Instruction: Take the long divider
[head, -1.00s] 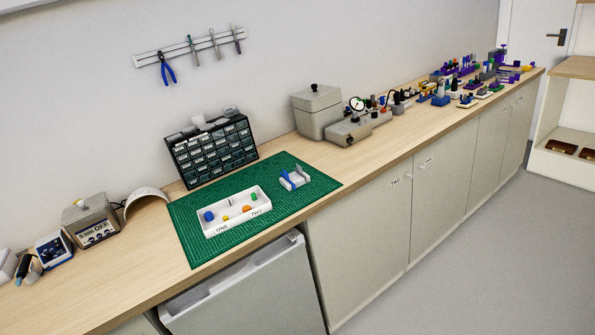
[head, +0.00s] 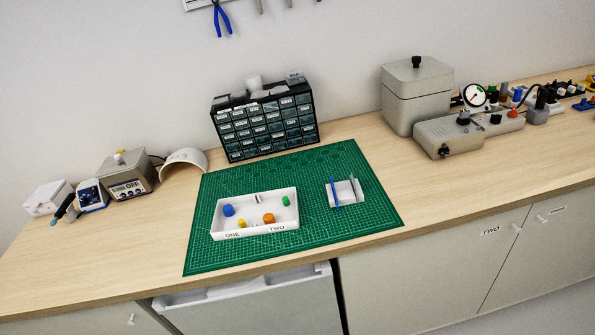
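A small pale holder (head: 344,198) stands on the right part of the green cutting mat. A thin blue upright piece (head: 334,192) is at its left side and a thin grey upright piece (head: 353,187) is at its right. They look like dividers, but I cannot tell for sure which is the long one. A white tray (head: 228,235) marked ONE and TWO lies to the left of the holder, with blue, yellow, orange and green pieces and a short greyish upright piece (head: 258,199) in it. My gripper is not in view.
The green mat (head: 300,255) lies near the bench's front edge, bare around the tray and holder. A dark drawer cabinet (head: 265,127) stands behind it. A grey lidded box (head: 415,95) and a gauge device (head: 468,130) stand right; a display unit (head: 130,180) stands left.

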